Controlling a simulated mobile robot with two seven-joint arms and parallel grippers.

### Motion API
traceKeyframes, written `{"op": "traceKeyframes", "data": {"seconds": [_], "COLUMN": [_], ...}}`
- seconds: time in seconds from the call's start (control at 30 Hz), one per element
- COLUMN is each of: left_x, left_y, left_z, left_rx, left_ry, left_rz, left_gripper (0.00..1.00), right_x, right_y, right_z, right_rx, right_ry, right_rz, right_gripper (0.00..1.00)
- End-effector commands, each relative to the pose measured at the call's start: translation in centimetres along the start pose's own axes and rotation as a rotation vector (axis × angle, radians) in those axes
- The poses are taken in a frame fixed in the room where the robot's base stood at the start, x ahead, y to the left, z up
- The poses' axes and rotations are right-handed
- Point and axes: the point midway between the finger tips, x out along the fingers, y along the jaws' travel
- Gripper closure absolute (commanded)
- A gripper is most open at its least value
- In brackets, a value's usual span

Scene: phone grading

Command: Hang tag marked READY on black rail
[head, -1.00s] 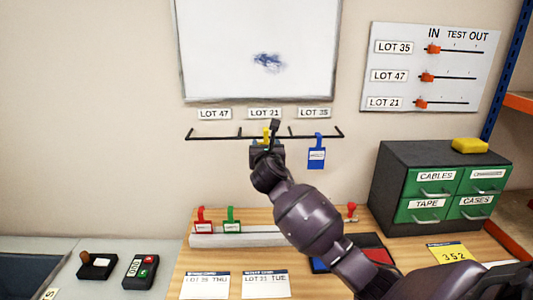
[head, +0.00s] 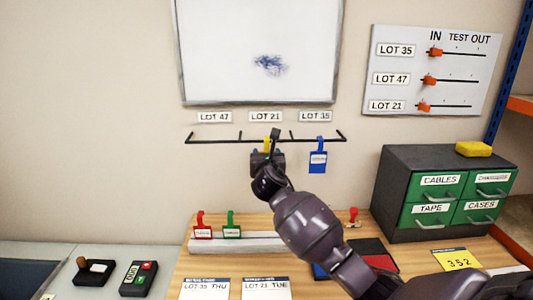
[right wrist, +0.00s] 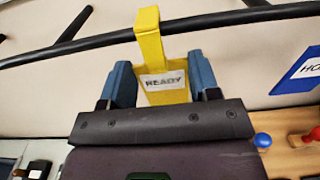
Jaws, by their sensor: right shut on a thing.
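The yellow tag marked READY (right wrist: 165,82) is upright between the blue fingers of my right gripper (right wrist: 163,82), which is shut on it. In the head view the right gripper (head: 267,158) is at the black rail (head: 215,141), under the LOT 21 label, and mostly hides the tag. In the right wrist view the tag's hook crosses the black rail (right wrist: 235,18) and its top stands above it. I cannot tell whether the hook bears on the rail. A blue tag (head: 318,160) hangs on the rail to the right. My left gripper is not in view.
LOT labels (head: 214,117) sit on the wall above the rail, below a whiteboard (head: 225,50). A red tag (head: 202,231) and a green tag (head: 231,230) are at a pale holder on the bench. A drawer cabinet (head: 395,185) stands at right.

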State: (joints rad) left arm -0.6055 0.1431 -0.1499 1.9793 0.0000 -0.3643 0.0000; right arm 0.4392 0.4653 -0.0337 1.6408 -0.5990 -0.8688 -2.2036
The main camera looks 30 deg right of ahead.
Motion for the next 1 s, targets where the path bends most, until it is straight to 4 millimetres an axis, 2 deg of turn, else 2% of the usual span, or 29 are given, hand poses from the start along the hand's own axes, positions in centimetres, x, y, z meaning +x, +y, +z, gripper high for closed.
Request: {"op": "traceKeyframes", "data": {"seconds": [0.03,0.2,0.23,0.5,0.67,1.0], "left_x": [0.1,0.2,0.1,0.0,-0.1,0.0], "left_y": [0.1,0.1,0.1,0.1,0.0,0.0], "left_z": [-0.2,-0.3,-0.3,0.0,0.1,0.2], "left_rx": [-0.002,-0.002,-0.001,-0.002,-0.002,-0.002], "left_ry": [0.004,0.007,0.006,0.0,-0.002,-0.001], "left_rz": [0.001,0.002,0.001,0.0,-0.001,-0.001], "left_gripper": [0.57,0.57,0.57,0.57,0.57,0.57], "right_x": [0.0,-0.1,-0.1,-0.1,-1.1,-6.6], "right_y": [0.0,0.1,0.1,0.1,0.1,0.1], "right_z": [-0.2,0.0,0.0,0.1,0.1,0.0], "right_rx": [-0.001,-0.001,-0.001,-0.002,-0.003,-0.002], "right_ry": [0.003,0.0,-0.001,-0.003,-0.003,-0.002], "right_rz": [0.0,0.001,0.001,0.001,0.001,0.003], "right_gripper": [0.42,0.16,0.14,0.14,0.14,0.14]}}
